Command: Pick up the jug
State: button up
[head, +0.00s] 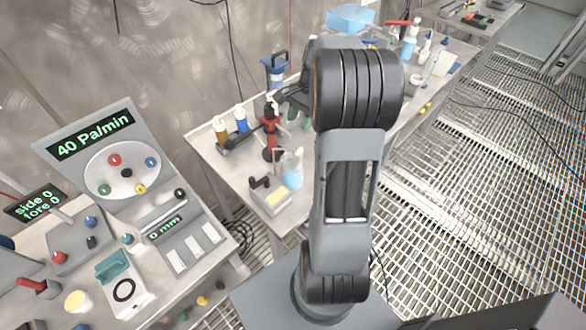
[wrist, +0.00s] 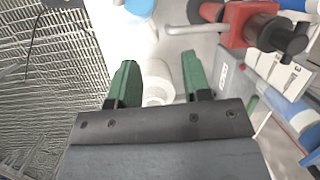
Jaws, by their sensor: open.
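A clear jug with pale blue contents (head: 291,168) stands upright near the front end of the bench, just left of my arm in the head view. In the wrist view, a pale blue and white shape (wrist: 138,38) at the top may be this jug; it is only partly visible. My gripper (wrist: 160,61) is open, with its two green fingers apart. A white round object (wrist: 157,78) shows between and below the fingers, and I see no contact.
A red tool or stand (head: 269,128) is close to the jug; red and black parts also show in the wrist view (wrist: 245,22). A control console (head: 125,165) is left; grated floor (head: 455,190) lies open right.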

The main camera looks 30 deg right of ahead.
jog(key=d+f+m+y, duration=0.1)
jog(key=d+f+m, duration=0.2)
jog(key=d, duration=0.3)
jog(key=shift+s+p+x, duration=0.15)
jog(key=shift+p+x, duration=0.35)
jog(key=shift+x, duration=2.95)
jog(key=shift+s+p+x, duration=0.1)
jog(key=shift+p+x, duration=0.4)
jog(key=shift+x, duration=2.95)
jog(key=shift+d, duration=0.1)
jog(key=shift+c, duration=0.3)
grip_shut()
